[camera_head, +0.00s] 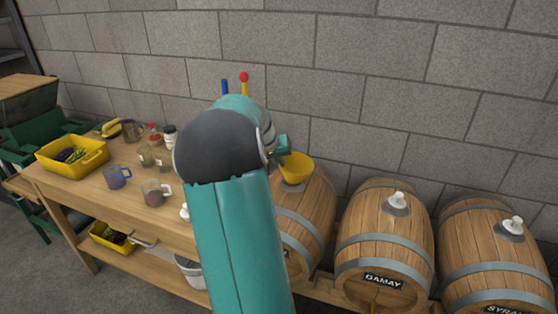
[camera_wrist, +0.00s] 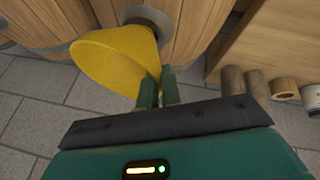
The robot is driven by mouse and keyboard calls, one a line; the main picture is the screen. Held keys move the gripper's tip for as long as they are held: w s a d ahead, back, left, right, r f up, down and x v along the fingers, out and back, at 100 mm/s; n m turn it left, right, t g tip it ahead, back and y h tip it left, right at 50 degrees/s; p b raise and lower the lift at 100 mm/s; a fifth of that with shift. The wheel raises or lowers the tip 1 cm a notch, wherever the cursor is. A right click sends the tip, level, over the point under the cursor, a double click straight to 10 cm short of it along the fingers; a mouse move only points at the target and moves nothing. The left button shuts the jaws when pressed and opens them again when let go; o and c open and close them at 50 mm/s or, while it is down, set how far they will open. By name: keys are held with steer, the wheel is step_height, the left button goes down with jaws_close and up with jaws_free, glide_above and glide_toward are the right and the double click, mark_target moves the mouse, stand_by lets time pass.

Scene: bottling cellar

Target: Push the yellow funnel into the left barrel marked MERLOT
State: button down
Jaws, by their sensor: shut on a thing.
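The yellow funnel (camera_head: 297,166) is over the top of the leftmost barrel (camera_head: 312,212), at that barrel's grey bung ring (camera_head: 293,187). It also shows in the wrist view (camera_wrist: 112,62), tilted in the picture, with its wide mouth toward the lower left and its narrower end by the grey ring (camera_wrist: 150,20). My gripper (camera_wrist: 159,88) is shut on the funnel's edge; its fingers show green at the funnel's right side. In the head view my gripper (camera_head: 280,150) is partly behind my arm. My arm covers most of this barrel's label. How deep the spout sits is hidden.
Two more barrels, marked GAMAY (camera_head: 385,235) and SYRAH (camera_head: 492,255), stand to the right with white bungs (camera_head: 397,201). A wooden table (camera_head: 90,190) at left holds a yellow crate (camera_head: 72,155), mugs and jars. Corks or wooden cylinders (camera_wrist: 233,80) lie at right in the wrist view.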

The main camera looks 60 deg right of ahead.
steer(key=shift+s+f, duration=0.2)
steer(key=c, duration=1.9)
jaws_free()
steer(key=o, duration=0.9)
steer(key=shift+w, duration=0.15)
steer(key=shift+c, duration=0.2)
steer(key=shift+r, duration=0.15)
steer(key=shift+r, duration=3.9)
